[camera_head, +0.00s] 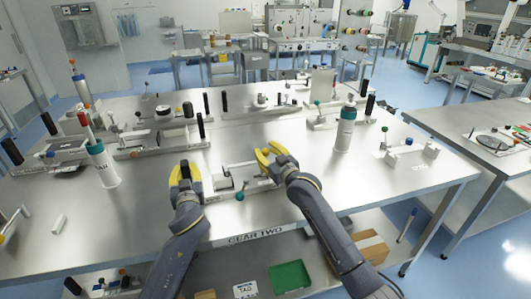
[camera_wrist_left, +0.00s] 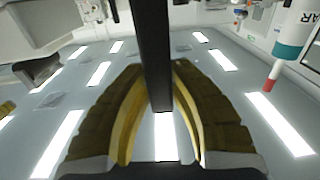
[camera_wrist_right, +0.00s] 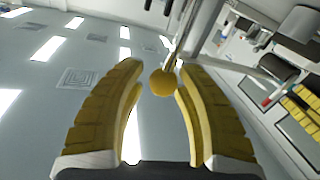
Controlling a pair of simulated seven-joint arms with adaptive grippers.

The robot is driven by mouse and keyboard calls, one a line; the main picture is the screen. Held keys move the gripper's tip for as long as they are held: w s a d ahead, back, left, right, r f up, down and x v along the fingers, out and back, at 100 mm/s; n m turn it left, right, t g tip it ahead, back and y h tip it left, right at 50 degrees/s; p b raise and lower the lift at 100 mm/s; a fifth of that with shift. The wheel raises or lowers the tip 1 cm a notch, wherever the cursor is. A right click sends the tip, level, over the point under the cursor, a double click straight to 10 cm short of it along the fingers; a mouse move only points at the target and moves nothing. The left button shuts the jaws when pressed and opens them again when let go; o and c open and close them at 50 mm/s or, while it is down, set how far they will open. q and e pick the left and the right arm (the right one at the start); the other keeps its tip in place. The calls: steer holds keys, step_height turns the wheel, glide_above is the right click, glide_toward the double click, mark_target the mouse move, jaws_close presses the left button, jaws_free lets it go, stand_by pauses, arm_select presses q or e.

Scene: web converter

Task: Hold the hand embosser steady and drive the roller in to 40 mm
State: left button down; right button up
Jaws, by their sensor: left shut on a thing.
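The hand embosser (camera_head: 240,178), a pale metal frame with a rod, a dark block and a teal ball, sits near the table's front edge between my grippers. My left gripper (camera_head: 185,168) is shut on a black upright handle (camera_wrist_left: 152,55) at the embosser's left side. My right gripper (camera_head: 268,152) is at the embosser's right side, its yellow fingers apart. In the right wrist view a yellow ball knob (camera_wrist_right: 162,82) on a thin rod lies between the fingertips, nearer the right finger. I cannot tell whether it touches. The roller cannot be told clearly from the other parts.
A white bottle (camera_head: 103,165) stands left and another bottle (camera_head: 345,130) stands right. Similar fixtures (camera_head: 160,140) line the back and left of the metal table (camera_head: 300,220). A small white fixture (camera_head: 410,152) is at the right.

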arm_select(q)
steer(key=shift+f, duration=0.5)
arm_select(e)
steer(key=shift+s+f, duration=0.1)
steer(key=v, duration=1.2)
arm_select(q)
steer(key=shift+r, duration=0.45)
stand_by(0.3)
steer(key=c, duration=1.2)
jaws_free()
steer(key=shift+r, duration=0.15)
steer(key=shift+c, duration=0.2)
steer(key=v, duration=1.2)
